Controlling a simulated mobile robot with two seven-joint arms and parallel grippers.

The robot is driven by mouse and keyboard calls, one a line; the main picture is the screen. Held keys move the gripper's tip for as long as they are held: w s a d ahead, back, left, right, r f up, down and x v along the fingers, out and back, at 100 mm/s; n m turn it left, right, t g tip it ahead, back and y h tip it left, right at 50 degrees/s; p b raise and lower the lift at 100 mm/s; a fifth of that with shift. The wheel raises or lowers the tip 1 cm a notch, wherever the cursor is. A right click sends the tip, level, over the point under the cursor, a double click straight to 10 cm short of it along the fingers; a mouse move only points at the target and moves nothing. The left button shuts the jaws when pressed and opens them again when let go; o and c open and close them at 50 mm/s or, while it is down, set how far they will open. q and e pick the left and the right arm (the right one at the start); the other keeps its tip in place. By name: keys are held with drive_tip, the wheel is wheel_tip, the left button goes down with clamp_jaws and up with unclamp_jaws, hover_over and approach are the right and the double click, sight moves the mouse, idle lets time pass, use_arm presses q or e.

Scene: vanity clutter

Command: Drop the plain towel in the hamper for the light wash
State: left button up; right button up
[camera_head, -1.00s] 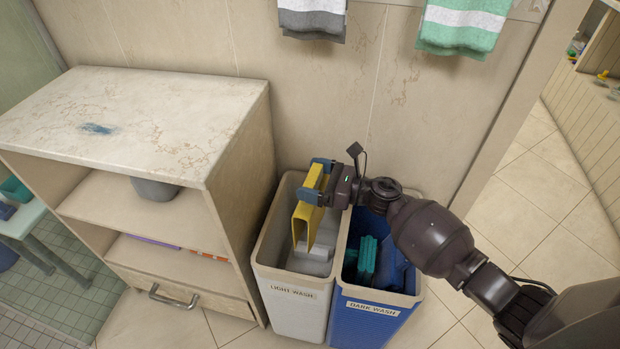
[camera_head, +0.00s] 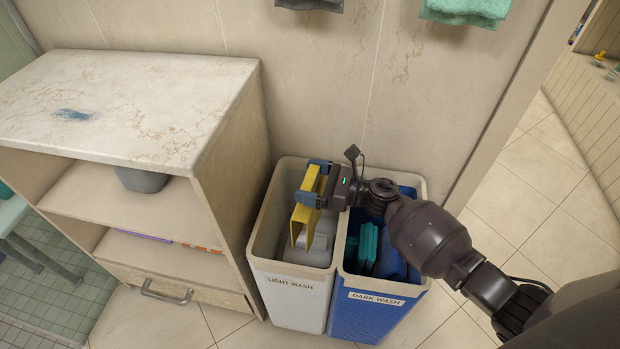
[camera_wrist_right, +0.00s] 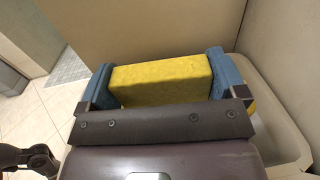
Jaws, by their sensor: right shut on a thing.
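My right gripper (camera_head: 314,185) is shut on a plain yellow towel (camera_head: 305,218), folded and hanging down over the open white hamper (camera_head: 290,303) labelled LIGHT WASH. In the right wrist view the yellow towel (camera_wrist_right: 162,80) sits between the two blue fingers of the right gripper (camera_wrist_right: 160,85). The towel's lower end is at the hamper's mouth; whether it touches the light cloth (camera_head: 318,248) inside cannot be told. My left gripper is not in view.
A blue hamper (camera_head: 370,312) labelled DARK WASH, holding teal and blue cloths (camera_head: 368,245), stands against the white one. A marble-topped shelf unit (camera_head: 150,90) stands close on the left. A grey and a green towel (camera_head: 465,10) hang on the wall above.

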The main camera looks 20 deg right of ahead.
drive_tip(key=o, duration=0.9)
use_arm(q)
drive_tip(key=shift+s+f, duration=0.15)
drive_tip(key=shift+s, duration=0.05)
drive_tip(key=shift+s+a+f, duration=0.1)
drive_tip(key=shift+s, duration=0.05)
use_arm(e)
drive_tip(key=v, duration=1)
drive_tip(key=shift+s+d, duration=0.25)
drive_tip(key=shift+d, duration=0.05)
